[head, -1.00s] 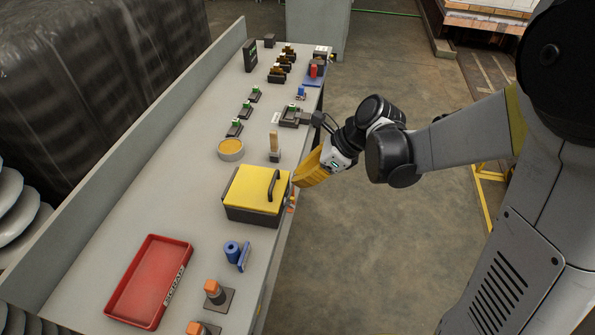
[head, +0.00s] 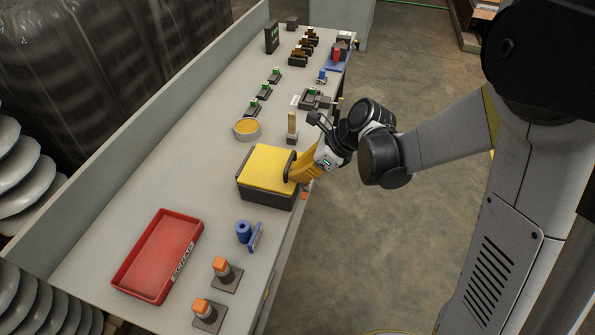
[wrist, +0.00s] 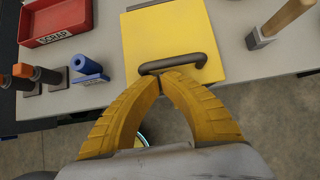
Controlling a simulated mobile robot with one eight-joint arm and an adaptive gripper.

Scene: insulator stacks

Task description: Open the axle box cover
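The axle box (head: 265,196) is a dark box on the bench with a flat yellow cover (head: 266,166), which lies closed on it. A dark bar handle (head: 287,166) stands at the cover's right edge; in the wrist view the handle (wrist: 196,59) crosses just beyond my fingertips. My gripper (head: 292,172) has yellow fingers and is at the handle. In the wrist view my gripper (wrist: 164,76) has its fingertips together, touching or almost touching the handle. I cannot tell whether the bar is between them.
A red scrap tray (head: 159,254), a blue roll on a stand (head: 245,232) and orange-topped posts (head: 221,268) are on the near bench. A round tub (head: 247,129) and a wooden-handled tool (head: 292,127) stand beyond the box. Floor to the right is clear.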

